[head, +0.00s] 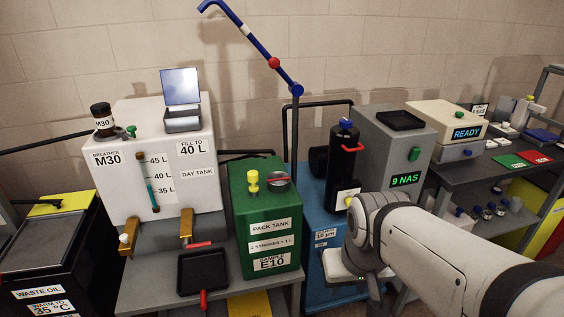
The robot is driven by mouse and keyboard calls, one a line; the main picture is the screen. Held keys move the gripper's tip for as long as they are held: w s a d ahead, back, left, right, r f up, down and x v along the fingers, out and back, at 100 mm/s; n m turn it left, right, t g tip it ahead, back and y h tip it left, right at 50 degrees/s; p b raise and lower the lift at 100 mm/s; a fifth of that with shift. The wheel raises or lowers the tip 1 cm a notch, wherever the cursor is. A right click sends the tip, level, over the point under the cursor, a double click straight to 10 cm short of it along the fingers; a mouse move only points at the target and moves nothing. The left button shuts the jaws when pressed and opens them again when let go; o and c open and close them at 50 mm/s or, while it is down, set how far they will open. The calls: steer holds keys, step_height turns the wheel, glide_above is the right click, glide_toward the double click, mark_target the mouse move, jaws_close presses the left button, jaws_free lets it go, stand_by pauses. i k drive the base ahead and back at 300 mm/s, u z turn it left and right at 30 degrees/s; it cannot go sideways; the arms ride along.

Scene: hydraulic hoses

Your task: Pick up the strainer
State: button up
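No object is labelled as a strainer. A small round grey piece with a red handle (278,180) sits on top of the green pack tank (240,221), right of a yellow knob, and may be the strainer; its mesh is too small to make out. My gripper (347,268) is at the lower right of centre, in front of the blue unit and to the right of and nearer than the pack tank. It is apart from the round piece.
The day tank (165,170) with a raised blue lid (181,87) stands left. A black tray with a red handle (203,272) lies before it. A black filter column (344,165) rises near my arm. A blue jointed boom (245,35) stands behind the pack tank.

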mark_target(277, 182)
steer(key=u, duration=0.05)
steer(key=i, duration=1)
steer(key=z, duration=0.1)
